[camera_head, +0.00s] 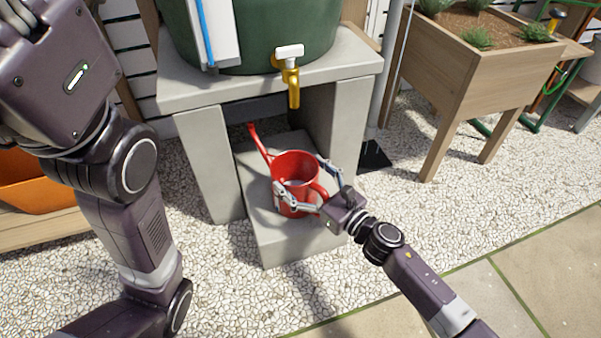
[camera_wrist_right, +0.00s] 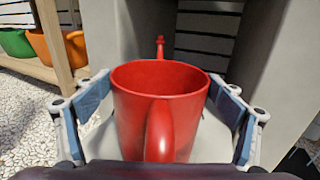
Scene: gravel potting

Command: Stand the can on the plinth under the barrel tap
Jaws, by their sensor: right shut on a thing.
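The red watering can (camera_head: 291,168) is upright on the grey plinth (camera_head: 285,243), between the legs of the stone stand. Its spout points to the back left. The brass barrel tap (camera_head: 291,80) with a white handle is above and a little behind the can in the head view. My right gripper (camera_head: 304,184) is shut on the can, with a finger on either side of its body. In the right wrist view the can (camera_wrist_right: 145,95) sits between the blue finger pads, its handle towards me.
The green barrel (camera_head: 262,38) stands on the stone stand (camera_head: 340,72), whose legs flank the plinth closely. A wooden raised planter (camera_head: 460,85) is at the right. An orange container (camera_head: 28,190) is on a wooden shelf at the left. Gravel lies in front.

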